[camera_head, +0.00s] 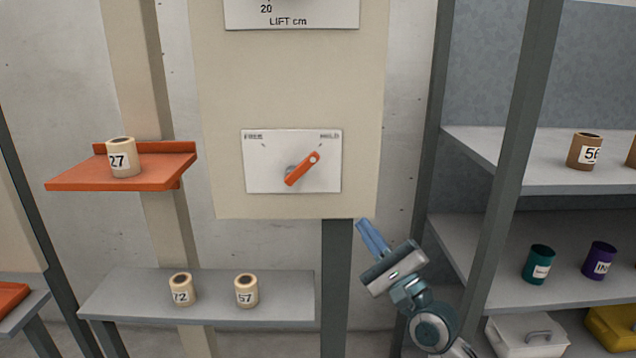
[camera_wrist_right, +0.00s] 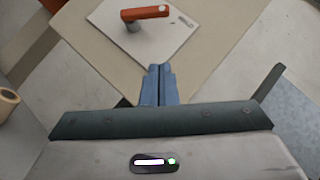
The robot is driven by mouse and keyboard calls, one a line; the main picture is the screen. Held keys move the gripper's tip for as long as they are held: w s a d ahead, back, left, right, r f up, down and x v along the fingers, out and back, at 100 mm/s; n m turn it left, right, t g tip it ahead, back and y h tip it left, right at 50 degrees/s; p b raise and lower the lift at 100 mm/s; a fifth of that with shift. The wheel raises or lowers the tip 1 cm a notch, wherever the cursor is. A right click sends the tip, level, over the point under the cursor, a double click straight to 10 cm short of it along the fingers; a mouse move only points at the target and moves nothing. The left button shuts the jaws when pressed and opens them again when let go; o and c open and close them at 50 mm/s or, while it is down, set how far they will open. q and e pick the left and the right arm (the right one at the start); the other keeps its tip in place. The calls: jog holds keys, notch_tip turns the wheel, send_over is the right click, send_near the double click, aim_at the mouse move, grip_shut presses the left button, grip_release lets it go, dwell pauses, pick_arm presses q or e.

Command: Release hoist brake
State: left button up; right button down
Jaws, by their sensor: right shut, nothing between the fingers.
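The hoist brake is an orange lever (camera_head: 302,168) on a white plate (camera_head: 262,178) marked FREE at left and HOLD at right. In the head view the lever points up and right, toward HOLD. The lever also shows at the top of the right wrist view (camera_wrist_right: 147,13). My right gripper (camera_head: 372,236) is shut and empty, below and to the right of the plate, apart from the lever. Its blue fingers (camera_wrist_right: 159,84) are together in the wrist view. My left gripper is in neither view.
A beige panel (camera_head: 290,85) carries the plate. An orange shelf (camera_head: 75,176) holds a roll marked 27 (camera_head: 122,162). A low grey shelf (camera_head: 215,308) holds two rolls. At right a rack post (camera_head: 512,150) stands before shelves with cans and rolls. The space before the panel is clear.

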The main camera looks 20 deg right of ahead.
jog(key=shift+w, duration=0.1)
jog(key=p, duration=0.2)
send_near(302, 169)
jog(key=w+d, duration=0.4)
jog(key=w, duration=0.1)
jog(key=a+r+p, duration=0.2)
jog(key=a+r, duration=0.1)
jog(key=shift+w+r, duration=0.25)
jog(key=shift+w, duration=0.1)
jog(key=shift+w+d, duration=0.1)
